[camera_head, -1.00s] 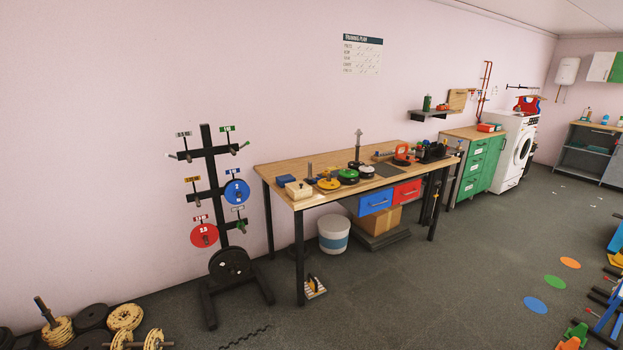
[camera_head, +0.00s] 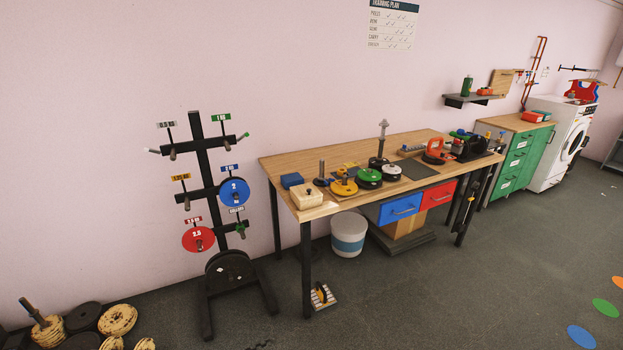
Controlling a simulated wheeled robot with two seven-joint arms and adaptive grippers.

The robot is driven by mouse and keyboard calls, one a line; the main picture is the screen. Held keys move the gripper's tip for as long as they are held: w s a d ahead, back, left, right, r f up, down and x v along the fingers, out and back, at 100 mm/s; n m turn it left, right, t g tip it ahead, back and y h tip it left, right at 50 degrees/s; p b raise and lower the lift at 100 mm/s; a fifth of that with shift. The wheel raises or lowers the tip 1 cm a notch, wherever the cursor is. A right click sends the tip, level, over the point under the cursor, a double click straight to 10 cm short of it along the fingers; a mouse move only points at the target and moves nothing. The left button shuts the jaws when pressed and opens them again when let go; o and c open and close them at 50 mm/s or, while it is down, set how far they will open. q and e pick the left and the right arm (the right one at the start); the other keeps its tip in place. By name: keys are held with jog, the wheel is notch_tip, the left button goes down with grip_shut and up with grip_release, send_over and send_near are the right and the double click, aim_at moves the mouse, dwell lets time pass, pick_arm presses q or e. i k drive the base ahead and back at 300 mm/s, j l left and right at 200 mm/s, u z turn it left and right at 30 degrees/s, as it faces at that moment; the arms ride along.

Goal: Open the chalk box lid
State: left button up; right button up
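A small pale wooden box (camera_head: 307,197) with a dark knob on its top sits at the left front corner of the workbench (camera_head: 300,163). It looks like the chalk box, and its top appears closed. I cannot read any label on it. A blue block (camera_head: 291,180) lies just behind it to the left. Neither of my grippers is in view.
Yellow (camera_head: 343,188), green (camera_head: 368,178) and white-topped (camera_head: 392,170) plates stand right of the box. A plate rack (camera_head: 203,165) stands left of the bench. A white bucket (camera_head: 348,228) is under it. Open floor (camera_head: 450,290) lies in front.

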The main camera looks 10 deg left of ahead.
aim_at(309, 191)
jog(key=i, duration=1.3)
jog(key=z, duration=0.4)
